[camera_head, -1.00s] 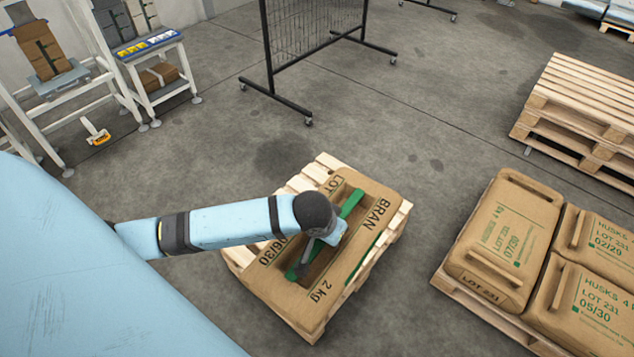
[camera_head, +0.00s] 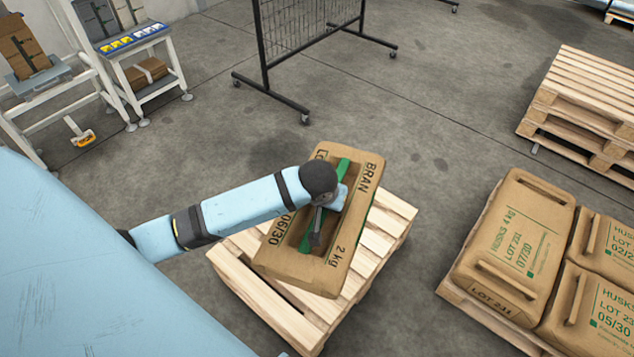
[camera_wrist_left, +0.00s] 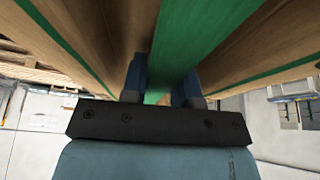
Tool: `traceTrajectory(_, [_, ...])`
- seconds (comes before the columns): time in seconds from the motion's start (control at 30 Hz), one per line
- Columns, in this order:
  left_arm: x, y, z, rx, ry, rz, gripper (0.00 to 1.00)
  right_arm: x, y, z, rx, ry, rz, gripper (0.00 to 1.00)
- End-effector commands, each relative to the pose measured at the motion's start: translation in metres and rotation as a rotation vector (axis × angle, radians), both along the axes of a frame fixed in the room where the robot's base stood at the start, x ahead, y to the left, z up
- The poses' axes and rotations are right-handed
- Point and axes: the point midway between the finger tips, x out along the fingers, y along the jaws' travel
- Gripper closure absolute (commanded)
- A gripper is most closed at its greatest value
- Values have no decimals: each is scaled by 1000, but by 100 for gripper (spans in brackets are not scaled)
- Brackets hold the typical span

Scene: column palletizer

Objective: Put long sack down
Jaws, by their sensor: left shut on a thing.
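The long sack (camera_head: 340,255), brown with BRAN and 2 kg printed on it and a green strap (camera_head: 342,168) along its middle, is over the wooden pallet (camera_head: 385,225). Its far end reaches past the pallet's far edge, and I cannot tell whether its underside touches the slats. My left gripper (camera_head: 316,226) is shut on the green strap from above. In the left wrist view the strap (camera_wrist_left: 185,40) runs between the two fingers (camera_wrist_left: 162,85), with brown sack sides on both sides. My right gripper is not in view.
A loaded pallet of HUSKS sacks (camera_head: 515,235) stands at the right. Empty stacked pallets (camera_head: 590,100) stand behind it. A black mesh partition (camera_head: 310,40) stands at the back, and a white bench (camera_head: 150,70) at the back left. Grey floor is clear between them.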

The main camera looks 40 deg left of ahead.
Motion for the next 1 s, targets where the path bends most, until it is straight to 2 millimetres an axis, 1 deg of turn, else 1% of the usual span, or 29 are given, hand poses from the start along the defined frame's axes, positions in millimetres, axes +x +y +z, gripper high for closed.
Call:
traceTrajectory(0.03, [7, 4, -12, -3, -8, 33, 100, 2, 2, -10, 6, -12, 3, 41])
traceTrajectory(0.3, [29, 33, -50, -2, -6, 216, 100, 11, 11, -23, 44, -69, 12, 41])
traceTrajectory(0.5, [39, 57, -83, -2, -5, 355, 100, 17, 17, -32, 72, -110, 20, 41])
traceTrajectory(0.77, [44, 90, -131, -2, -4, 538, 100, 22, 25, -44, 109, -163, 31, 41])
traceTrajectory(1.0, [39, 120, -180, -1, -3, 708, 100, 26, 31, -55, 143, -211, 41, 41])
